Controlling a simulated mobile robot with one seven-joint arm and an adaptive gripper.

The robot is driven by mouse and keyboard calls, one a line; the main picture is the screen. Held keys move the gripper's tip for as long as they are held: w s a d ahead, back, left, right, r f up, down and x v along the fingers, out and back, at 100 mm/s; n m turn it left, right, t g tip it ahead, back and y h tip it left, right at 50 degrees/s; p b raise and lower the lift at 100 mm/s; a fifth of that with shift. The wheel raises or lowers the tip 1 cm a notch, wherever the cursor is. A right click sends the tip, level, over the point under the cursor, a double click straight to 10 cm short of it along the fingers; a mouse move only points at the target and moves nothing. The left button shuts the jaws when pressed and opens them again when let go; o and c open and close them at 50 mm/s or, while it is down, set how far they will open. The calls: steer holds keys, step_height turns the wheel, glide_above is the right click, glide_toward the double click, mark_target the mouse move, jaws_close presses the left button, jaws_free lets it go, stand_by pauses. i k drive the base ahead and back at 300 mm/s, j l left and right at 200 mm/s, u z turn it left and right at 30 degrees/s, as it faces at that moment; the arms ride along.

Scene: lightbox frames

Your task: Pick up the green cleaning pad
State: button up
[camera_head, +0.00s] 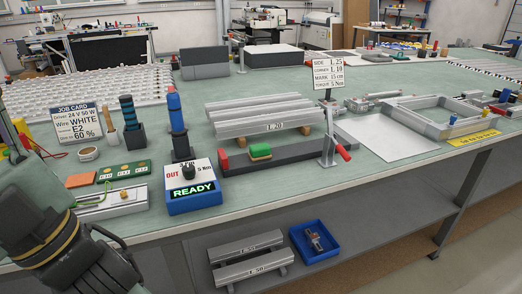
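The green cleaning pad (260,149) is a small block with a green top and a tan lower edge. It rests on a long dark grey bar (293,151) on the bench, right of a red end block (223,161). My gripper (108,264) seems to be the dark end of my arm at the lower left, well left of the pad and apart from it. Its fingers cannot be made out, so its opening is unclear.
A red-handled clamp (331,149) stands at the bar's right end. A pale plate (383,137) lies farther right.

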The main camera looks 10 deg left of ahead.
mark_target(261, 151)
steer(key=l+u, duration=0.35)
steer(key=i+l+u, duration=0.1)
steer(key=u, duration=0.25)
steer(key=l+u, duration=0.35)
steer(key=i, duration=0.9)
